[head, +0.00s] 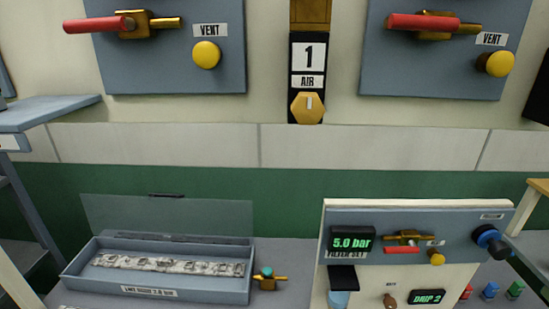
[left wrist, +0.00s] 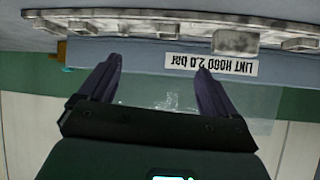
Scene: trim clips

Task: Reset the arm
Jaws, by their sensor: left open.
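My left gripper (left wrist: 158,64) shows in the left wrist view, with two dark fingers spread apart and nothing between them. Beyond its fingertips is the blue-grey hood tray (left wrist: 150,62), with a label that appears upside down. A mottled grey strip with tabs (left wrist: 180,22) runs across the top of that view, apart from the fingers. In the head view the strip (head: 170,264) lies inside the open tray (head: 90,287) at lower left. Neither arm shows in the head view, and my right gripper is not seen.
A clear lid (head: 165,213) stands raised behind the tray. A small brass valve (head: 266,280) is at its right. A panel (head: 450,222) reading 5.0 bar stands at lower right. Red-handled vent valves (head: 98,24) (head: 420,22) are on wall panels above. Bench shows between tray and panel.

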